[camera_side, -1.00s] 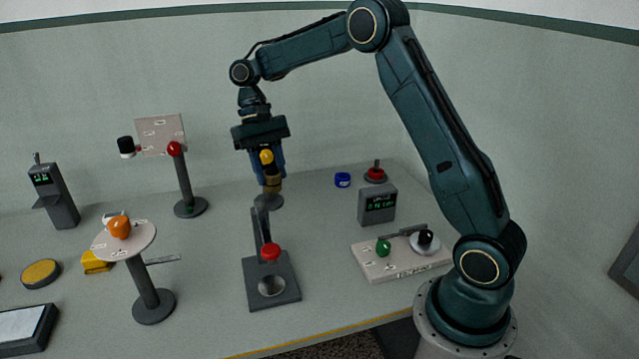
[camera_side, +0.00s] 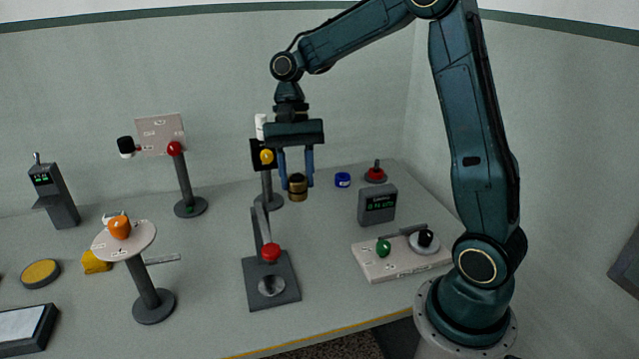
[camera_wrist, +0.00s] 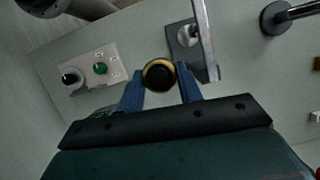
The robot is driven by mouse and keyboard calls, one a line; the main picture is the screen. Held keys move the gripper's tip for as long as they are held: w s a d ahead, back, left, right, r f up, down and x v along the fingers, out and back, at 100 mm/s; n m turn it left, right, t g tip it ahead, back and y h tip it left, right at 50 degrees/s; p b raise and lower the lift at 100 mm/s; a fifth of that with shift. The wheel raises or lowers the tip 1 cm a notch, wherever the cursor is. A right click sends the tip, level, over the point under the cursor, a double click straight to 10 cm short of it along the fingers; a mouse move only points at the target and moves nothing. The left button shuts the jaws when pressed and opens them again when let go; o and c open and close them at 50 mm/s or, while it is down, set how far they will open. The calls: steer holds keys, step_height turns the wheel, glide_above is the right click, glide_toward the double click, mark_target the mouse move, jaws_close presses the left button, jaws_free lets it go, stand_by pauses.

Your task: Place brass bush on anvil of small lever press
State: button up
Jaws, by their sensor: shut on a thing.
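The brass bush (camera_side: 298,188), a short gold cylinder with a dark band, is between the fingertips of my gripper (camera_side: 297,182). My gripper is shut on it and holds it upright in the air above the table. The wrist view shows the bush (camera_wrist: 159,75) end-on as a gold ring with a dark middle. The small lever press (camera_side: 254,290) stands on the table, lower and a little left of the bush in the side view. Its round silver anvil (camera_side: 272,287) is bare. Its lever (camera_side: 260,222) is raised, above a red knob (camera_side: 270,252).
A post with a yellow button (camera_side: 267,156) stands just left of my gripper. A panel with a green knob (camera_side: 384,247) and a grey display box (camera_side: 377,204) are to the right. A round-topped stand (camera_side: 140,243) with an orange knob is left of the press.

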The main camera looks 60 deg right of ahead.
steer(key=s+a+m+t+y, duration=0.1)
steer(key=s+a+m, duration=0.2)
steer(key=s, duration=0.5)
steer(key=shift+m, duration=0.7)
steer(key=shift+a+f, duration=0.1)
steer(key=w+d+f+n+g+h, duration=0.1)
steer(key=w+d+n, duration=0.1)
steer(key=w+n, duration=0.3)
steer(key=w+d+f+n+g+h, duration=0.1)
steer(key=w+n, duration=0.5)
steer(key=w, duration=0.8)
steer(key=shift+d+f+g+h, duration=0.4)
steer(key=shift+d+f+h, duration=0.1)
steer(key=shift+d, duration=0.85)
steer(key=shift+s+r, duration=0.15)
steer(key=shift+s, duration=0.1)
